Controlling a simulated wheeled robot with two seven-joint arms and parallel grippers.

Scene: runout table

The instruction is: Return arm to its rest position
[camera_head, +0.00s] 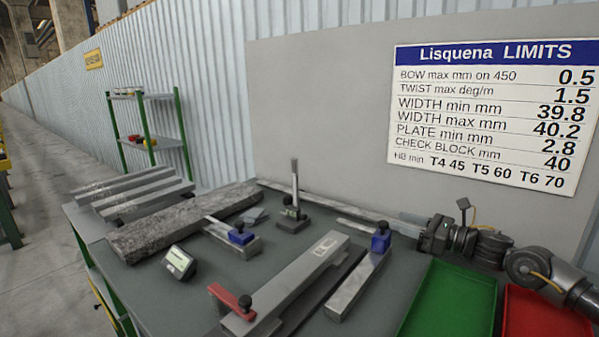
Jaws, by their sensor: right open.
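My right arm (545,272) comes in from the right edge. Its right gripper (412,226) points left, above the back right of the grey table (215,290), behind the green tray. The gripper is open, and I see nothing held in it. The end of a long flat bar (335,211) lies near the fingertips; I cannot tell whether they touch. My left arm and left gripper are not in view.
A green tray (452,300) and a red tray (540,315) lie below the arm. A blue-clamped bar (358,285), a long fixture (295,280), a stand (294,215), a small display (180,262) and a granite slab (180,222) crowd the table. A limits board (490,115) stands behind.

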